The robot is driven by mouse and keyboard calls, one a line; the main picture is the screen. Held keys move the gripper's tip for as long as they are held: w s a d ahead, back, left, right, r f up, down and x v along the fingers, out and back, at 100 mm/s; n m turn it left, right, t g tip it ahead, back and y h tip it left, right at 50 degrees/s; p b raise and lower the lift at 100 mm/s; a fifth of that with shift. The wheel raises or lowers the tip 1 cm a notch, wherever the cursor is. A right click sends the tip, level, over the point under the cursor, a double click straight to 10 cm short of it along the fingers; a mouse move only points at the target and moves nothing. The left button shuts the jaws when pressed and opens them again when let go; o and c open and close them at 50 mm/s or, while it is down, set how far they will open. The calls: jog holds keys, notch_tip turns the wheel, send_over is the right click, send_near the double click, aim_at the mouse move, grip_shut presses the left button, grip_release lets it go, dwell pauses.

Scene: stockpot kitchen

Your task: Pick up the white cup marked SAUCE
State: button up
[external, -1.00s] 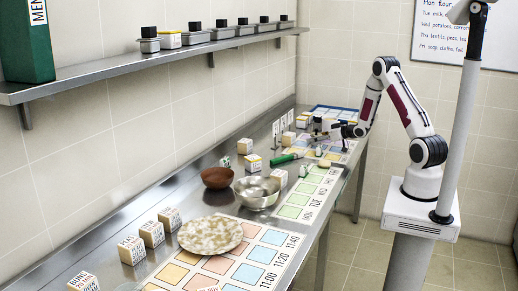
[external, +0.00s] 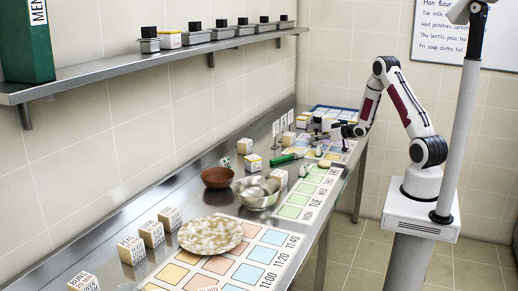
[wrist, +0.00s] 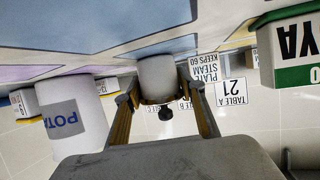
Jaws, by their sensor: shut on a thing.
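My gripper (wrist: 158,88) has its two fingers on either side of a white rounded cup (wrist: 157,72) in the wrist view and is shut on it. No SAUCE marking shows on the visible side of this cup. In the external view my gripper (external: 337,131) is low over the far end of the counter. The cup there is small, and its label cannot be read. I cannot tell whether the cup touches the surface.
A white container with a "POTA" label (wrist: 72,112) stands close beside the left finger in the wrist view. A green-and-white block (wrist: 292,45) is at right. A metal bowl (external: 257,192), brown bowl (external: 217,178) and speckled plate (external: 210,235) stand nearer on the counter.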

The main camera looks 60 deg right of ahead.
jog(key=shift+r, duration=4.95)
